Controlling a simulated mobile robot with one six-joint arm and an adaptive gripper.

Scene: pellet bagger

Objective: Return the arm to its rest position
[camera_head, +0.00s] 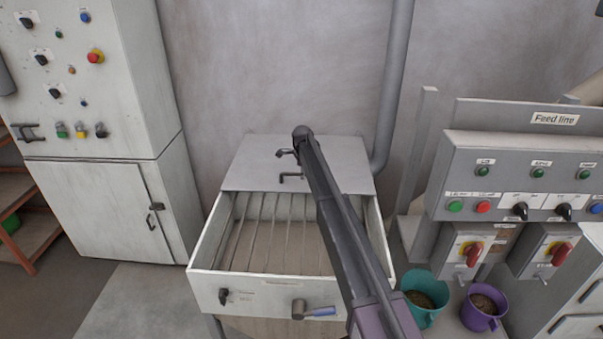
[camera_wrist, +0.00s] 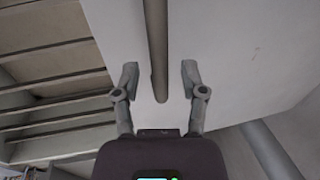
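My arm (camera_head: 335,215) reaches up and across the slatted bin in the head view. My gripper (camera_wrist: 158,66) is open in the wrist view, its two fingers well apart. A grey round-ended bar (camera_wrist: 156,45) shows between the fingers, with no visible contact; I cannot tell what it belongs to. In the head view, two small dark parts that look like the fingers of my gripper (camera_head: 284,165) stick out left of the arm over the flat grey plate (camera_head: 245,172). The rest of the gripper is hidden behind the arm.
The open bin (camera_head: 200,275) has slats inside and a blue-handled lever (camera_head: 318,312) in front. The feed-line panel (camera_head: 520,148), a teal bucket (camera_head: 422,316) and a purple bucket (camera_head: 480,322) stand right. A control cabinet (camera_head: 95,205) stands left. A vertical pipe (camera_head: 392,90) runs behind.

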